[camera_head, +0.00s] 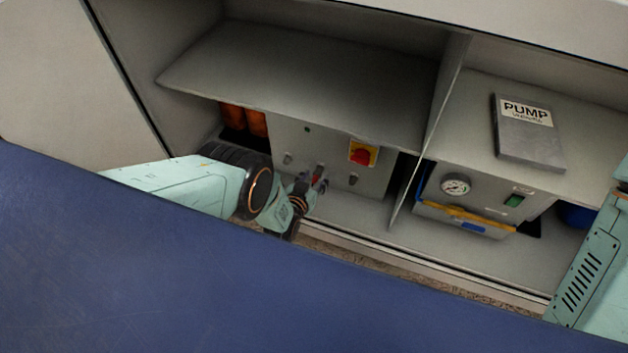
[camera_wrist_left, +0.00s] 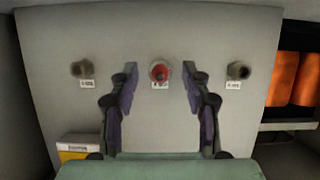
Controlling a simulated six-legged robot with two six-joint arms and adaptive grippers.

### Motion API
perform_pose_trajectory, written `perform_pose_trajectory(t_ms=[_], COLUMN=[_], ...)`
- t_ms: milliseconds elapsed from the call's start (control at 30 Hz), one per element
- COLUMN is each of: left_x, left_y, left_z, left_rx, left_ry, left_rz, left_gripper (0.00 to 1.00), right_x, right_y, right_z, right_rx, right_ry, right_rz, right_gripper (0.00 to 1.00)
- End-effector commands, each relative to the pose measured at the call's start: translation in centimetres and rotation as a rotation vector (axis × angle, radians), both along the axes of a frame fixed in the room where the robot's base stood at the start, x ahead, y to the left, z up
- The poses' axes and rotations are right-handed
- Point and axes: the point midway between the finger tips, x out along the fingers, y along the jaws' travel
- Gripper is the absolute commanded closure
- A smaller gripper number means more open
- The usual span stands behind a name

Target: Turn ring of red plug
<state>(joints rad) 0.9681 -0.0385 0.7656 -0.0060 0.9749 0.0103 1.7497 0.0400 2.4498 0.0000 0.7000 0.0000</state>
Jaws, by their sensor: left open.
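The red plug (camera_wrist_left: 159,71) sits in the middle of a row of three connectors on the grey panel (camera_wrist_left: 160,30), with a small white label below it. In the wrist view it lies centred just beyond my left gripper (camera_wrist_left: 160,98), whose two fingers stand apart on either side, open and empty. No contact with the plug shows. In the head view my left gripper (camera_head: 308,187) is in front of the grey box, and the red plug (camera_head: 318,172) is partly hidden by the fingers. My right gripper is out of view; only part of my right arm shows.
Grey connectors flank the plug at left (camera_wrist_left: 82,69) and right (camera_wrist_left: 238,71). A red-and-yellow switch (camera_head: 362,153) is on the same box. A shelf (camera_head: 300,85) overhangs it, and a divider (camera_head: 428,140) separates it from the pump unit with a gauge (camera_head: 456,185). Orange cylinders (camera_wrist_left: 304,78) stand beside it.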

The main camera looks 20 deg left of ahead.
Motion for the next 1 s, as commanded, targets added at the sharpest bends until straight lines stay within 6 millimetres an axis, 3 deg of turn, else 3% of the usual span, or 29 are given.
perform_pose_trajectory(t_ms=[167, 733, 1000], left_x=[0.01, -0.03, -0.03], left_y=[-0.02, -0.01, 0.05], left_z=[0.06, 0.03, 0.02], left_rx=[0.000, 0.000, -0.012], left_ry=[0.000, 0.000, 0.000], left_rz=[0.000, 0.000, 0.000], left_gripper=[0.52, 1.00, 1.00], right_x=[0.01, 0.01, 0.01], right_y=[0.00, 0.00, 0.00], right_z=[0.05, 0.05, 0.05], right_rx=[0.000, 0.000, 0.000], right_ry=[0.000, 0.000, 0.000], right_rz=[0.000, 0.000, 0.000], right_gripper=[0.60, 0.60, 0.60])
